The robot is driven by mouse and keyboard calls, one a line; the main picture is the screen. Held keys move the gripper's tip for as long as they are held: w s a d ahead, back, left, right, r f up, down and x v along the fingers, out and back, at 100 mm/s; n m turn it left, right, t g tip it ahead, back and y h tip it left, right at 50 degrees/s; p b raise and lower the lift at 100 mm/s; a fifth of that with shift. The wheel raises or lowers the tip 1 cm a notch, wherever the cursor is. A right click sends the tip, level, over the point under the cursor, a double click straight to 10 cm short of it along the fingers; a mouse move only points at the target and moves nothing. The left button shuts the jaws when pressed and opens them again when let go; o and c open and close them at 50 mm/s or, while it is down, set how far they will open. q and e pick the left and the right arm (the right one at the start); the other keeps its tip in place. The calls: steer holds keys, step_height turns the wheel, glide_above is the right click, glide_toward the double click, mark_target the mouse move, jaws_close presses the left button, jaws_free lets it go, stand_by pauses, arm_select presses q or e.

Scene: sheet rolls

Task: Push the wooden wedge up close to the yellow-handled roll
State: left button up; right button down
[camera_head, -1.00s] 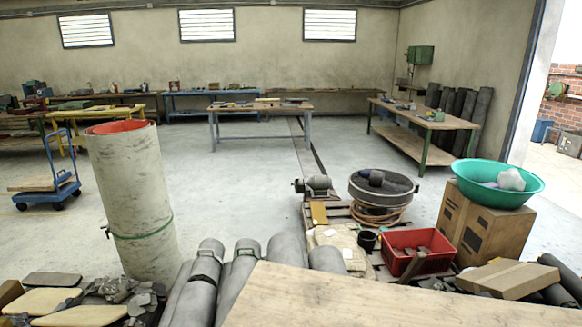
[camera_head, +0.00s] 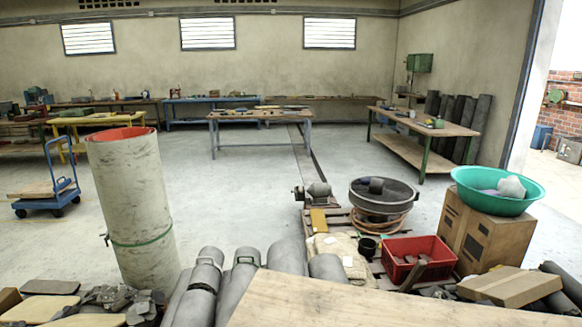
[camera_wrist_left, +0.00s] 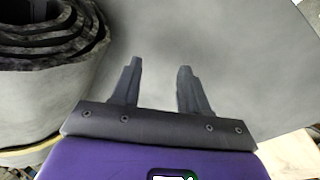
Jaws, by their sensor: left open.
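My left gripper (camera_wrist_left: 160,65) is open and empty in the left wrist view, its two dark fingers apart over a smooth grey surface. A thick grey roll (camera_wrist_left: 45,75) stands at the left of that view, with dark spiral layers at its end and a yellow band (camera_wrist_left: 40,147) low on it. I cannot tell whether this band is the yellow handle. A pale wood-coloured piece (camera_wrist_left: 298,150) shows at the lower right edge, cut off; I cannot tell whether it is the wedge. Neither gripper shows in the head view.
A wooden board (camera_head: 380,303) fills the lower right foreground. Several grey rolls (camera_head: 237,283) lie beside it. A tall pale roll (camera_head: 132,205) stands at the left. A red crate (camera_head: 440,268) and a cardboard box (camera_head: 480,233) under a green basin (camera_head: 470,180) stand right. The floor behind is open.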

arm_select(q)
steer(key=shift+r, duration=0.15)
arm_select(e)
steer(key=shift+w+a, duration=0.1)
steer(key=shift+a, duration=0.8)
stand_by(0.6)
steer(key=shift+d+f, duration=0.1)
arm_select(q)
steer(key=shift+f, duration=0.2)
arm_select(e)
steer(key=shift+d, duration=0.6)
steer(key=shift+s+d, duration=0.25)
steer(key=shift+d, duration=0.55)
arm_select(q)
step_height(320, 180, up, 7)
steer(key=p, duration=0.7)
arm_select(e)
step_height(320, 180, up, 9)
arm_select(q)
steer(key=shift+r, duration=0.1)
